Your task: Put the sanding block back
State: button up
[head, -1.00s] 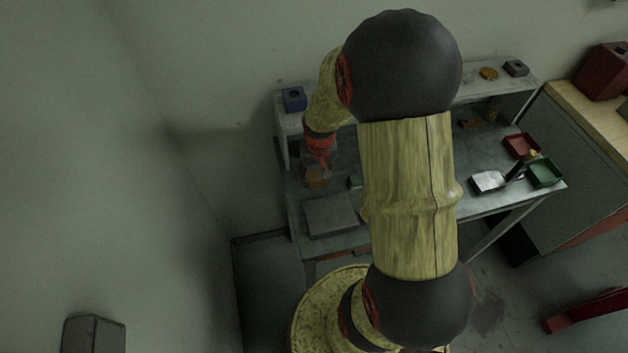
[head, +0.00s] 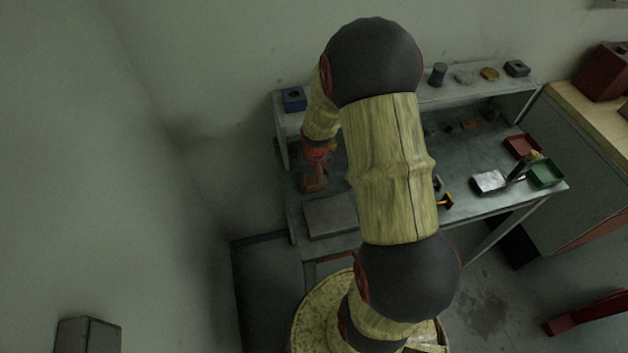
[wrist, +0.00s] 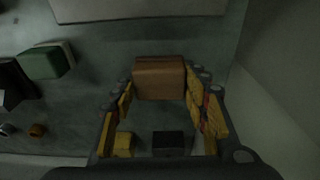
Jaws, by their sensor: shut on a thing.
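A brown block, which looks like the sanding block (wrist: 159,78), sits between the two yellow-padded fingers of my gripper (wrist: 160,92) in the wrist view. The fingers are shut on its sides. In the head view my gripper (head: 313,181) is at the left end of the grey workbench (head: 447,204), just behind a flat grey plate (head: 331,215). The block is small and dim there, and I cannot tell whether it touches the bench top.
A green block (wrist: 47,62) lies left of my gripper in the wrist view. A blue holder (head: 293,99) stands on the raised shelf behind. Red (head: 521,146) and green (head: 546,172) trays sit at the bench's right end. My arm hides the bench middle. A wall closes the left side.

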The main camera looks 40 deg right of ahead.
aim_at(315, 184)
jog(key=o, duration=1.6)
jog(key=shift+c, duration=0.2)
notch_tip(315, 184, up, 12)
jog(key=s+p, duration=0.2)
jog(key=s+a+r+n+t, duration=0.2)
jog(key=a+r, duration=0.9)
jog(key=r, duration=0.3)
jog(key=s+a+r+n+t, duration=0.2)
jog(key=s+a+r+n, duration=0.1)
jog(key=s+a+r, duration=0.6)
jog(key=s+a, duration=0.1)
jog(key=s, duration=0.1)
jog(key=shift+s+a+y, duration=0.35)
jog(key=shift+a+y, duration=0.05)
